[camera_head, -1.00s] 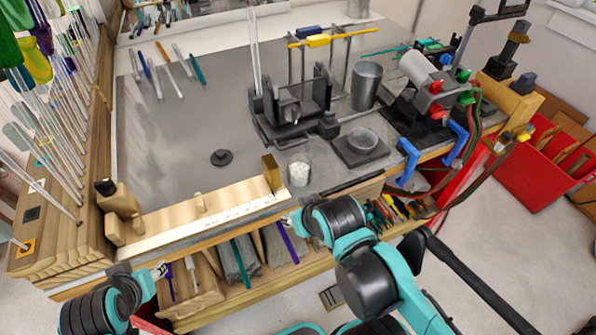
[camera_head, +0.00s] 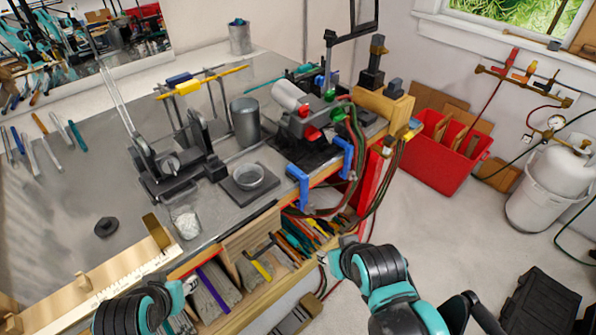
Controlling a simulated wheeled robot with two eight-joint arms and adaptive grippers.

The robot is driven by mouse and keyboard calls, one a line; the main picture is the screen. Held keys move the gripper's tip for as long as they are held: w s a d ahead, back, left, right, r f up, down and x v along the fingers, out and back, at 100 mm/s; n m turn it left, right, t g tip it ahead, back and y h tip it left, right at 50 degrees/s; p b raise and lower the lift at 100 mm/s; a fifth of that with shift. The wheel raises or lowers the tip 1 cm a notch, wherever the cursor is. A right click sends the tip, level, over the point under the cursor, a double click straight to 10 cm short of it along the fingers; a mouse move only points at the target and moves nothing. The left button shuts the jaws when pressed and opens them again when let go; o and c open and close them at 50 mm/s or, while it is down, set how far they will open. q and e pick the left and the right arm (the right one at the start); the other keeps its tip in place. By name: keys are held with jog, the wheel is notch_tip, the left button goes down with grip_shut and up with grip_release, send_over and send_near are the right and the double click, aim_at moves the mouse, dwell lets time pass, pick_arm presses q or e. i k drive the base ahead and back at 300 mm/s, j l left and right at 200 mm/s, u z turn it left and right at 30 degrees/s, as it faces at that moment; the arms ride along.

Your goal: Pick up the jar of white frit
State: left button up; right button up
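The jar of white frit (camera_head: 186,222) is a small clear glass jar with white grains in it. It stands upright near the front edge of the grey bench top (camera_head: 95,190), just right of a brass-coloured upright plate. My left gripper (camera_head: 185,285) is at the lower left, in front of the bench edge and below the jar, apart from it. My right gripper (camera_head: 326,260) is in front of the bench's right part, well to the right of the jar. The fingers of both grippers are too small and partly hidden to tell their opening.
A small metal bowl on a dark square plate (camera_head: 228,191) stands right of the jar. A black fixture (camera_head: 170,165) is behind it. A wooden ruler rail (camera_head: 120,278) runs along the front edge at left. Blue clamps (camera_head: 297,188) stick out at the bench edge. Open shelves with tools lie below.

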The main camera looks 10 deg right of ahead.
aim_at(185, 222)
jog(key=k+u, duration=0.25)
jog(key=k, duration=0.2)
jog(key=i+l+u, duration=0.1)
jog(key=l+u, duration=0.3)
jog(key=l, duration=0.15)
jog(key=l+u, duration=0.35)
jog(key=l, duration=0.25)
jog(key=l+u, duration=0.1)
jog(key=l, duration=1.8)
